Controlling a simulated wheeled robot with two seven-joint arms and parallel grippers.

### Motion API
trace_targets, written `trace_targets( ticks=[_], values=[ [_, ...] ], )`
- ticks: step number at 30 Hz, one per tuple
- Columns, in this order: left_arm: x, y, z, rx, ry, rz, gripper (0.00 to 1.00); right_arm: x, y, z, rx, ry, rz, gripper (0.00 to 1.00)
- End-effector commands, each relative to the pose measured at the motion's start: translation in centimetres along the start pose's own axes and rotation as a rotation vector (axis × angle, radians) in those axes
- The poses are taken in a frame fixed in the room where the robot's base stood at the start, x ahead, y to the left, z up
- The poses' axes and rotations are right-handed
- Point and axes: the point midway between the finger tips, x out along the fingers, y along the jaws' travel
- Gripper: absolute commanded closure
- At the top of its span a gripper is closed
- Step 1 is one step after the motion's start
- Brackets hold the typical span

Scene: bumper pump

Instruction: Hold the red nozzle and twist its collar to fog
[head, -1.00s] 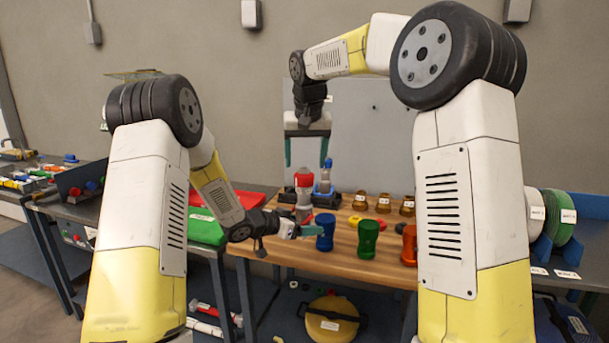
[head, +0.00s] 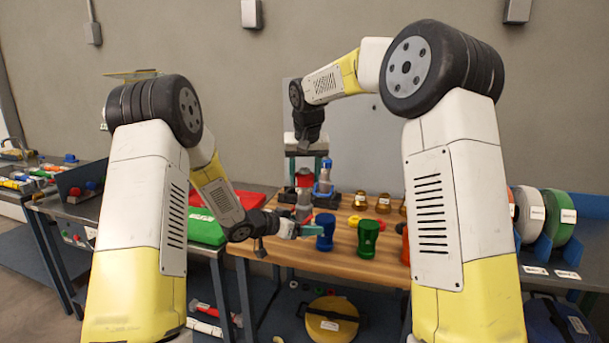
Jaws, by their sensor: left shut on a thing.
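The red nozzle (head: 304,181) stands upright at the left back of the wooden bench, with a red top and a grey lower body. My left gripper (head: 305,230) is low at its front and shut on the nozzle's lower part; the exact contact is hard to see. My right gripper (head: 305,164) points straight down from above. Its teal fingers are apart, one on each side of the red top. Whether they touch the collar cannot be told. The collar's marks are too small to read.
A blue-topped nozzle (head: 324,180) stands close on the right of the red one. Blue (head: 325,231) and green (head: 367,238) cups stand in front, with brass fittings (head: 360,201) behind. A green case (head: 205,227) lies to the left. My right arm hides the bench's right side.

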Motion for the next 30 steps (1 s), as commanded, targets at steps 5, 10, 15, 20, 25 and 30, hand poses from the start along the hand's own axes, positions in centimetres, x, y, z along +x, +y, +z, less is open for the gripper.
trace_targets(
  ticks=[5,10,15,20,25,30],
  values=[
    [-0.01,-0.04,-0.17,0.001,0.004,-0.001,0.97,-0.03,0.02,-0.01,-0.001,0.000,0.000,0.91],
    [-0.01,-0.05,-0.17,0.001,0.003,-0.001,0.97,-0.02,0.10,-0.01,-0.020,-0.001,-0.009,0.91],
    [-0.02,-0.05,-0.16,0.001,0.003,-0.001,0.97,-0.01,0.19,-0.01,-0.085,-0.001,-0.036,0.91],
    [-0.02,-0.06,-0.15,0.001,0.003,-0.001,0.97,0.01,0.33,-0.01,-0.189,-0.002,-0.080,0.91],
    [-0.02,-0.08,-0.14,0.001,0.003,-0.001,0.97,0.03,0.39,-0.07,-0.332,-0.001,-0.140,0.91],
    [-0.02,-0.09,-0.13,0.001,0.003,-0.002,0.97,0.10,0.49,-0.08,-0.481,-0.003,-0.202,0.91]
  ],
)
